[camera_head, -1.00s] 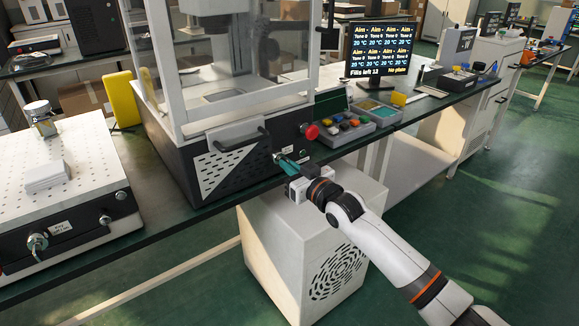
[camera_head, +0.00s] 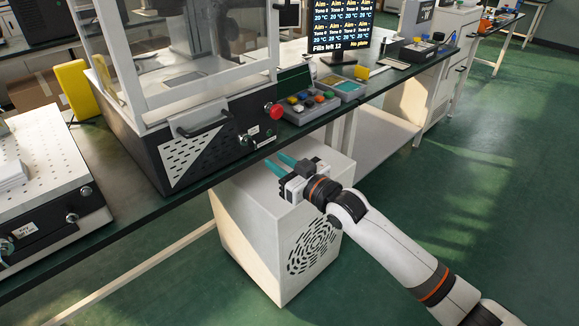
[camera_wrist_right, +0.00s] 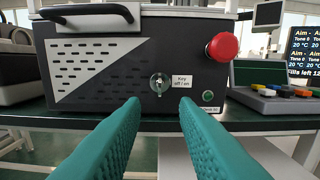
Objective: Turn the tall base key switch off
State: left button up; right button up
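The tall base (camera_head: 170,140) is the black front of the glass-walled machine; it also shows in the wrist view (camera_wrist_right: 105,35). Its key switch (camera_wrist_right: 160,82) is a round metal lock with a key in it, beside a "Key off / on" label (camera_wrist_right: 182,83). The key switch also shows small in the head view (camera_head: 243,140). I cannot tell the key's exact angle. My right gripper (camera_head: 275,168) is open and empty, in front of the panel and apart from the key. Its teal fingers (camera_wrist_right: 160,105) spread either side below the key in the wrist view. My left gripper is not in view.
A red stop button (camera_wrist_right: 222,47) and a small green button (camera_wrist_right: 207,97) are right of the key. A button box (camera_head: 308,104) stands on the bench further right. A white cabinet (camera_head: 250,235) stands under the bench edge. Another machine (camera_head: 40,190) is at left.

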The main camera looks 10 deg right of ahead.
jog(key=shift+v, duration=1.75)
